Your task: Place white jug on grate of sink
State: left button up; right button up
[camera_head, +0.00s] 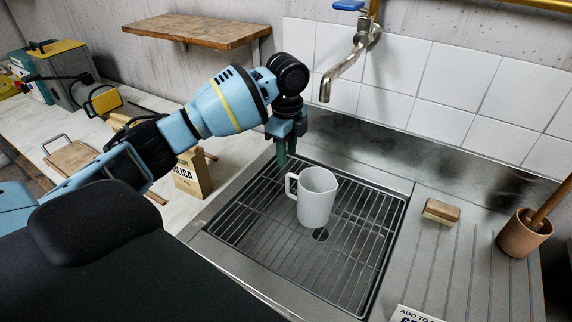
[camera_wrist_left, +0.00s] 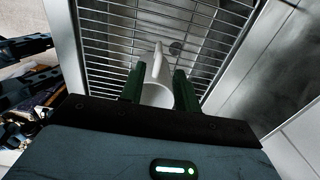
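The white jug (camera_head: 317,200) stands upright on the wire grate (camera_head: 262,226) of the sink, near its middle, with its handle turned to the left. My left gripper (camera_head: 286,158) points down just behind and to the left of the jug, with a small gap to the handle in the head view. In the left wrist view the green fingers (camera_wrist_left: 159,72) are spread apart. The jug (camera_wrist_left: 157,95) shows beyond and between them, with its lower part hidden by the gripper body. Nothing is held. My right gripper is not in view.
A tap (camera_head: 345,68) hangs over the back of the sink. A brush (camera_head: 441,211) and a clay pot with a wooden handle (camera_head: 523,235) stand on the drainboard at right. A silica box (camera_head: 191,174) is left of the sink. The grate around the jug is clear.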

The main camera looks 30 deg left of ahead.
pick_arm(q)
jog(key=shift+r, duration=1.05)
